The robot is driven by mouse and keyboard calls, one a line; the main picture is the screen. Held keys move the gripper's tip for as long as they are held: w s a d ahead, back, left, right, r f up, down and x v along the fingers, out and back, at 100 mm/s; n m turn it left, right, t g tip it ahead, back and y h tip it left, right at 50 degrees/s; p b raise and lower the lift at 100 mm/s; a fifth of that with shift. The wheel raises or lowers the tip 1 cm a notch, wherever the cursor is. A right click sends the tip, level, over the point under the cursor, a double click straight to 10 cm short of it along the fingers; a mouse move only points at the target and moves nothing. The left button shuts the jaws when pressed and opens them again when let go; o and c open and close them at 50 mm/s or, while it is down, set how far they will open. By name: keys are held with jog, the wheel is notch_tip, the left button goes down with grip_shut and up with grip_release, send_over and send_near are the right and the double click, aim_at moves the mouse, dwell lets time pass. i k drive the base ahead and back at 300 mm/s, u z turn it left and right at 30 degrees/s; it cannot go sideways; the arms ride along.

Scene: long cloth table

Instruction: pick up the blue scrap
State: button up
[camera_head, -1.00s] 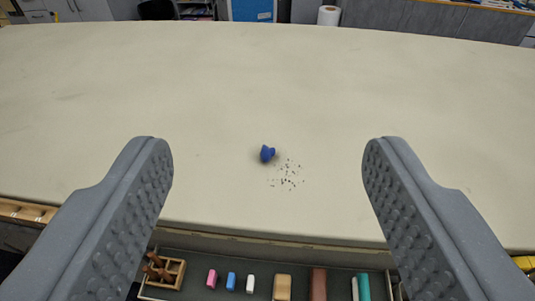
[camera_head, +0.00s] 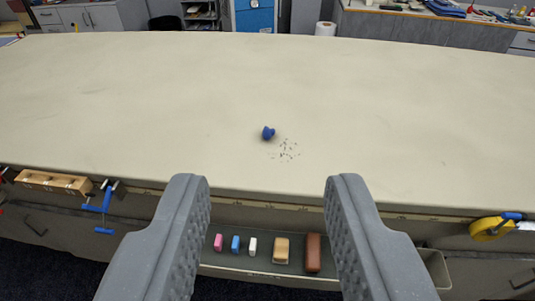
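The blue scrap (camera_head: 268,133) is a small crumpled lump lying on the pale cloth table (camera_head: 160,100), near the middle of the view. A sprinkle of dark crumbs lies just below and to the right of it. My gripper (camera_head: 265,185) is open and empty. Its two grey, studded fingers stand wide apart in front of the table's near edge, and the scrap shows beyond and between the fingertips without touching them.
Below the near edge, a tray (camera_head: 438,268) holds pink, blue, white, tan and brown blocks. A wooden rail (camera_head: 52,182) and blue clamp (camera_head: 103,208) are at left, a yellow tape (camera_head: 490,229) at right.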

aim_at(268, 133)
jog(key=k, duration=0.65)
jog(key=z, duration=0.75)
jog(key=i, duration=1.1)
jog(key=z, duration=0.3)
jog(key=i, duration=1.4)
jog(key=u, duration=0.6)
